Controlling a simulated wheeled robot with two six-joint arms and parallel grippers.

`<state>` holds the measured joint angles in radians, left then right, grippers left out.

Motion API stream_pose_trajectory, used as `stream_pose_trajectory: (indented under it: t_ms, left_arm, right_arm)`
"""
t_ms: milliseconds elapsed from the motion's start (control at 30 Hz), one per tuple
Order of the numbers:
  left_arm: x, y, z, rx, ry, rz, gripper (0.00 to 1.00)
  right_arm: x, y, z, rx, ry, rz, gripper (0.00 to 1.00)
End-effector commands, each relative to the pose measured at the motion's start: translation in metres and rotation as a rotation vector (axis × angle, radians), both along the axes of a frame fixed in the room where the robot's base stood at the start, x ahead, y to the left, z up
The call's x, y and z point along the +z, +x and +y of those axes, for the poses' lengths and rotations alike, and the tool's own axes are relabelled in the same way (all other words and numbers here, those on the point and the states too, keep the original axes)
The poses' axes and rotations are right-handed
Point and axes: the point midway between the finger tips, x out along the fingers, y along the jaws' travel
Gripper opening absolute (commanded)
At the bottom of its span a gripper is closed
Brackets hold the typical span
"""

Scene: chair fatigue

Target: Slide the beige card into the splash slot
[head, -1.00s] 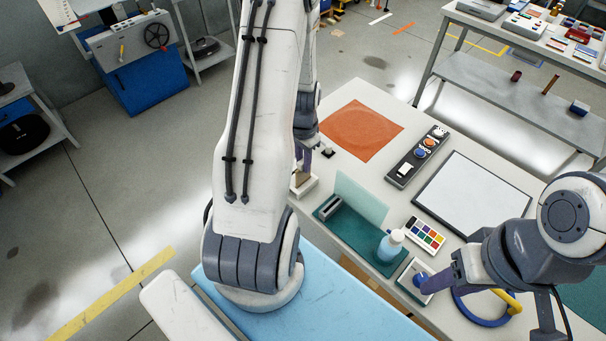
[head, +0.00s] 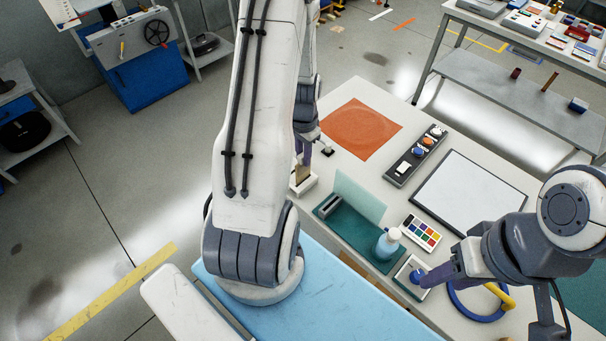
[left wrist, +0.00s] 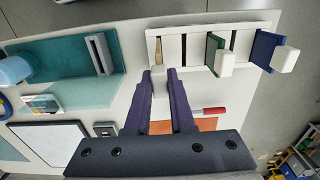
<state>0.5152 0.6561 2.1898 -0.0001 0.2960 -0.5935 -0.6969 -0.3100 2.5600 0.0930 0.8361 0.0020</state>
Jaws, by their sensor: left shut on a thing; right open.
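The beige card (left wrist: 156,49) stands in the white rack (left wrist: 196,46) in the left wrist view, at the left end of its slots. My left gripper (left wrist: 165,76) is shut on the card's pale handle. In the head view, my left gripper (head: 303,158) is over the rack (head: 306,185) with the beige card (head: 301,174), partly hidden by my arm. The grey slot block (head: 329,206), apparently the splash slot, sits on the teal mat (head: 370,249) beside a translucent panel (head: 360,201); it also shows in the left wrist view (left wrist: 100,55). My right gripper (head: 430,277) is open by a blue knob.
A green card (left wrist: 215,52) and a blue card (left wrist: 263,48) stand in the same rack. An orange mat (head: 361,129), button panel (head: 415,157) and white board (head: 470,193) lie beyond.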

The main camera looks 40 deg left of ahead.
Motion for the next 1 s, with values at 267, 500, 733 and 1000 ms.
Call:
stream_pose_trajectory:
  t_ms: [267, 500, 733, 1000]
  left_arm:
    - [0.016, 0.000, 0.000, 0.000, 0.001, -0.001, 0.00]
    - [0.035, 0.000, 0.000, 0.000, 0.001, -0.001, 0.00]
    - [0.040, 0.000, 0.000, 0.000, 0.000, 0.000, 0.00]
    - [0.040, 0.000, 0.000, -0.001, 0.000, 0.000, 0.00]
  right_arm:
    - [0.014, 0.000, 0.000, 0.000, 0.000, 0.000, 0.50]
    - [0.030, 0.000, 0.000, 0.000, 0.000, 0.000, 0.50]
    - [0.035, 0.000, 0.000, 0.000, 0.000, 0.000, 0.50]
    - [0.034, 0.000, 0.000, 0.000, 0.000, 0.000, 0.50]
